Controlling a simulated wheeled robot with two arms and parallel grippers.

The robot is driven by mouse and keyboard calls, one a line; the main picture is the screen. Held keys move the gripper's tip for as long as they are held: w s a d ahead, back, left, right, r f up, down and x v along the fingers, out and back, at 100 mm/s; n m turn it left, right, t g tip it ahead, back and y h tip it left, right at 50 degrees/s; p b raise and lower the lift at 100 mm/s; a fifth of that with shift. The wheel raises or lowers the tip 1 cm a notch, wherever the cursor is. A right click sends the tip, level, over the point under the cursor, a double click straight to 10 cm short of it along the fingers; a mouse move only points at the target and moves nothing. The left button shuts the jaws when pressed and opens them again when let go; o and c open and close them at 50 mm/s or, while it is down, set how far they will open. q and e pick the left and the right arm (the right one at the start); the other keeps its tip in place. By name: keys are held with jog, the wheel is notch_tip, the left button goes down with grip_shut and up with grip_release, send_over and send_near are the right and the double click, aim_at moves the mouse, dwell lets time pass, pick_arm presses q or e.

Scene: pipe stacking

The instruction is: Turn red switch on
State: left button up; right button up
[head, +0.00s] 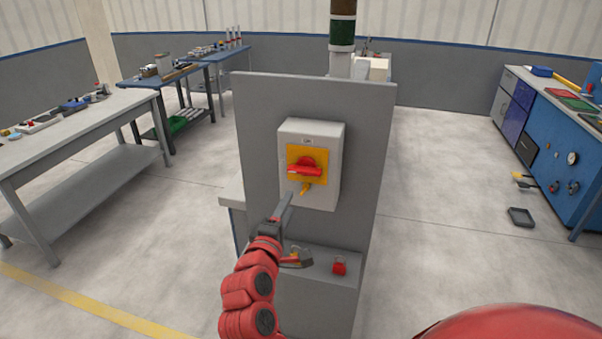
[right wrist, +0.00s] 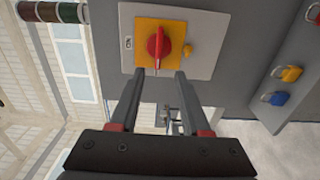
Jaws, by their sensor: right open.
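The red switch (head: 304,168) is a rotary knob on a yellow plate, on a pale grey box (head: 325,190) fixed to an upright grey panel. Its handle lies roughly level in the head view. In the right wrist view, the red switch (right wrist: 158,46) is straight ahead, just beyond the fingertips. My right gripper (head: 284,205) is just below and left of the switch in the head view. Its two fingers (right wrist: 160,73) are apart, with nothing between them, and it seems not to touch the knob. My left gripper is not in view.
A small yellow padlock-like piece (head: 306,188) hangs under the knob. A red padlock (head: 339,266) sits on a ledge below the box. Workbenches (head: 95,115) stand at the left and a blue cabinet (head: 547,135) at the right. A tray (head: 520,217) lies on open floor.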

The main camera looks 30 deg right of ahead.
aim_at(303, 173)
jog(key=p+x, duration=0.4)
jog(key=x, duration=0.9)
jog(key=shift+a+r, duration=0.1)
jog(key=shift+r, duration=0.1)
jog(key=shift+w+d+f, duration=0.1)
jog(key=shift+w+d, duration=0.35)
jog(key=shift+w, duration=0.05)
jog(key=shift+c, duration=0.4)
grip_shut()
